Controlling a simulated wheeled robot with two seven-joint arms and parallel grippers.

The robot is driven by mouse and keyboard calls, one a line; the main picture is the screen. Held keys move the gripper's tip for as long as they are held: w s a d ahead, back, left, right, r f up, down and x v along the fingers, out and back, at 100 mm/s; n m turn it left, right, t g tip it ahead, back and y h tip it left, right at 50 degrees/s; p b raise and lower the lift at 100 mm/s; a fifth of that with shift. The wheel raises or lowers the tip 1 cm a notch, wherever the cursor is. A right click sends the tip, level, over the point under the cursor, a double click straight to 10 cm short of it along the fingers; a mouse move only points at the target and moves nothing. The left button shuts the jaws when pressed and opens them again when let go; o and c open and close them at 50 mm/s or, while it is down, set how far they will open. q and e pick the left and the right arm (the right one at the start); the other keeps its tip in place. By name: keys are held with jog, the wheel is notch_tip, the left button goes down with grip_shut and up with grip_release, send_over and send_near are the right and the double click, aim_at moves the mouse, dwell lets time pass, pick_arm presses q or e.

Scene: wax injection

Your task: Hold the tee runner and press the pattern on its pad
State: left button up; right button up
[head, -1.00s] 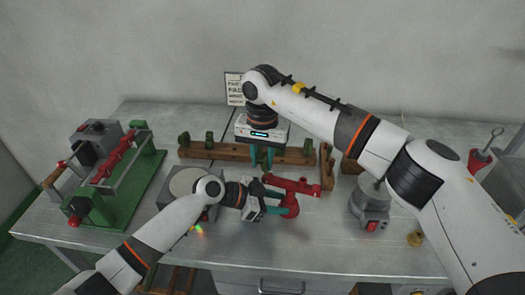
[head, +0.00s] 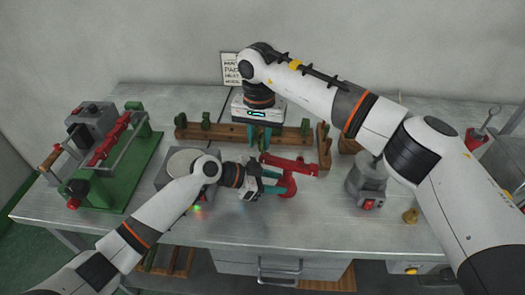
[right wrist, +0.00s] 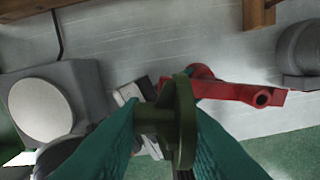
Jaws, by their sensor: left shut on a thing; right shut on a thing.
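The red tee runner (head: 292,165) is held above the bench by my left gripper (head: 279,187), whose teal fingers are shut on its lower part. My right gripper (head: 264,138) hangs behind it, near the rack, pointing down. In the right wrist view, its teal fingers are shut on a dark green pattern (right wrist: 185,122) with a disc and a short stem. The red runner (right wrist: 240,92) lies beyond the pattern there, and the pattern overlaps its near end. I cannot tell whether they touch. The pad is not clearly visible.
A wooden rack (head: 225,133) with several green patterns stands behind the grippers. A grey box with a round plate (head: 183,163) is left, beside a green-based machine (head: 125,185). A grey pot (head: 367,182) and brass piece (head: 410,215) stand right. The front bench is clear.

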pick_arm(q)
jog(key=shift+s+f, duration=0.1)
jog(key=shift+f, duration=0.1)
pick_arm(e)
jog(key=shift+f, duration=0.65)
dwell(1.6)
jog(key=o, duration=1)
jog(key=shift+o, duration=0.4)
jog(key=o, duration=0.5)
jog(key=shift+r, duration=0.1)
jog(key=shift+r, duration=3.5)
